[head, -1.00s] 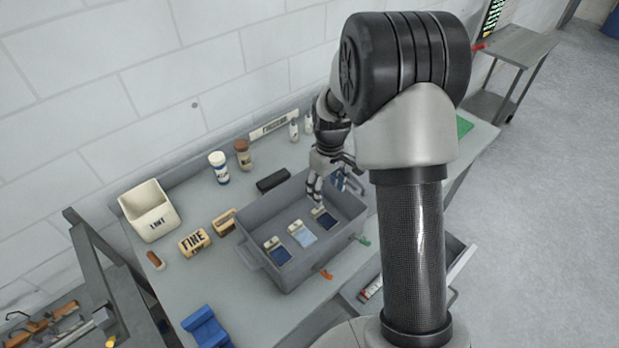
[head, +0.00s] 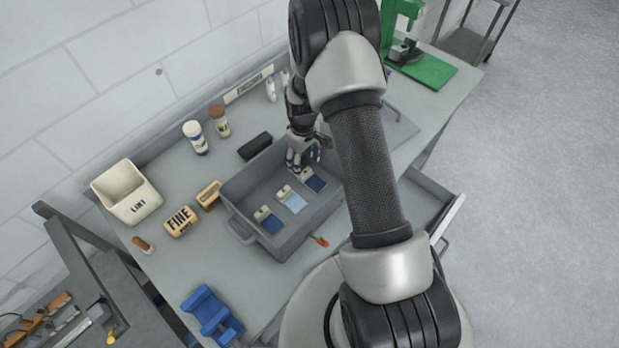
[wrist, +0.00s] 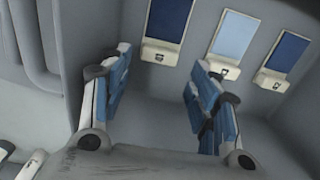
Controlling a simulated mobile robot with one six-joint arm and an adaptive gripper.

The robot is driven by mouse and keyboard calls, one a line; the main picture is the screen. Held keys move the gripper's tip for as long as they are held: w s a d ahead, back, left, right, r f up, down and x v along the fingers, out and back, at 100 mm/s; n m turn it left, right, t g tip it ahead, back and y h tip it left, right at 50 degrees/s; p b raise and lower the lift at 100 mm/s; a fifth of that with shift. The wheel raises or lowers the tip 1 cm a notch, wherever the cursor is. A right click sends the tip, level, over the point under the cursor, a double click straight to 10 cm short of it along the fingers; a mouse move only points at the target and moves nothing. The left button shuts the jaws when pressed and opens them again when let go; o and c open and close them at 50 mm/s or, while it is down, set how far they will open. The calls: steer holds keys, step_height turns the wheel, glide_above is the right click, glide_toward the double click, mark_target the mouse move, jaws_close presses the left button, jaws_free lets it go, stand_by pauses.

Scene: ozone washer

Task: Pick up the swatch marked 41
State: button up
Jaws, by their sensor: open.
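Three swatches with cream label tabs lie in a row in a grey tub (head: 236,205): a dark blue one (head: 270,223) at left, a light blue one (head: 294,203) in the middle and a dark blue one (head: 315,182) at right. All three show along the top of the wrist view: dark blue (wrist: 168,20), light blue (wrist: 234,35), dark blue (wrist: 290,52). The tab marks are too small to read. My gripper (head: 296,165) is at the tub's far end, near the right swatch. In the wrist view its blue-padded fingers (wrist: 160,92) are apart, with nothing between them.
The tub walls surround the swatches. Behind stand a black block (head: 255,146) and two jars (head: 219,121). To the left are a LINT bin (head: 128,193), a FINE block (head: 180,221) and a blue stand (head: 212,315). A green press (head: 420,68) stands at the back right.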

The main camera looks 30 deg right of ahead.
mark_target(303, 171)
steer(key=shift+w+f, duration=0.15)
steer(key=shift+f, duration=1.25)
steer(key=shift+w+f, duration=0.1)
steer(key=shift+f, duration=1.25)
steer(key=c, duration=0.7)
